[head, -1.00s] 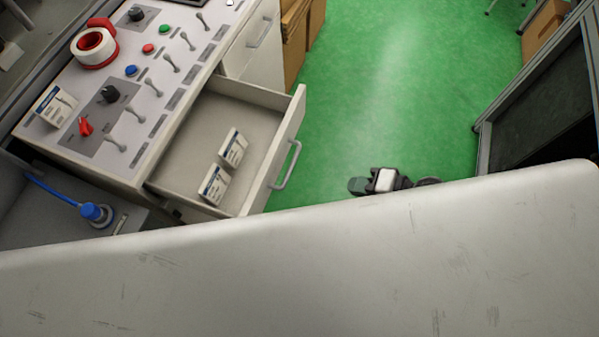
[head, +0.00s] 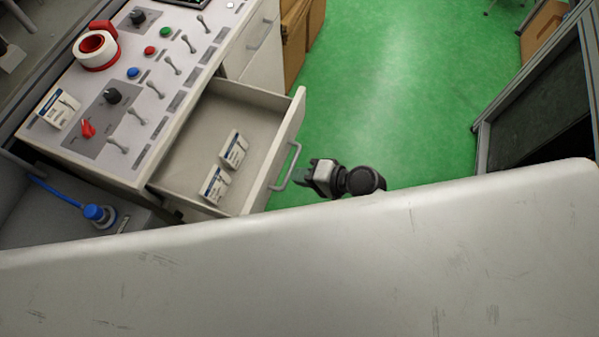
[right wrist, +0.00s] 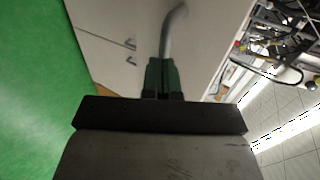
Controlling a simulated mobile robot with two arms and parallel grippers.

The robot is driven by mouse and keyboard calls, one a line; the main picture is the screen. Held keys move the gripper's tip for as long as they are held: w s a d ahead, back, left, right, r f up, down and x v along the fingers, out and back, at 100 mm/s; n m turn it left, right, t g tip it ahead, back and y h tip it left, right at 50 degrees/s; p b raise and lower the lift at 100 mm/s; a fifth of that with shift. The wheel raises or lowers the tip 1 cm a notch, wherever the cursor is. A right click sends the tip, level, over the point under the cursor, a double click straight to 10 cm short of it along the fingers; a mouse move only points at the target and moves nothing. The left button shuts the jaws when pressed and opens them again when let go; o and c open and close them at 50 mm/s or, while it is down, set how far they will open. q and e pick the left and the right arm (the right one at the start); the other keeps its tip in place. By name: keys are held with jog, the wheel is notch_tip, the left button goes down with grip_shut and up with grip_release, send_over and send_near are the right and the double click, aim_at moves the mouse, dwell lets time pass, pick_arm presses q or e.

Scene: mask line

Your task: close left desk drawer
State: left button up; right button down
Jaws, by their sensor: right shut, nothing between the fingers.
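The desk drawer (head: 187,172) is pulled out from under the control-panel desk in the head view. Its front (head: 290,135) faces right and carries a grey bar handle (head: 287,168). Two small white boxes (head: 234,150) (head: 215,185) stand inside. My right gripper (head: 303,173) is shut and empty, just right of the handle's lower part; I cannot tell whether it touches. In the right wrist view the dark green fingertips (right wrist: 162,78) are together, pointing at the handle (right wrist: 172,35) and drawer front (right wrist: 205,40). My left gripper is not in view.
The desk top (head: 150,110) holds switches, buttons and a tape roll (head: 95,48). Another closed drawer (head: 262,40) and brown cartons (head: 300,40) stand beyond. Green floor (head: 400,80) is clear to the right, up to a dark framed unit (head: 540,100).

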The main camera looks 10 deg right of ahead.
jog(key=shift+w+a+f, duration=0.1)
jog(key=shift+w+a, duration=0.05)
jog(key=shift+a, duration=0.1)
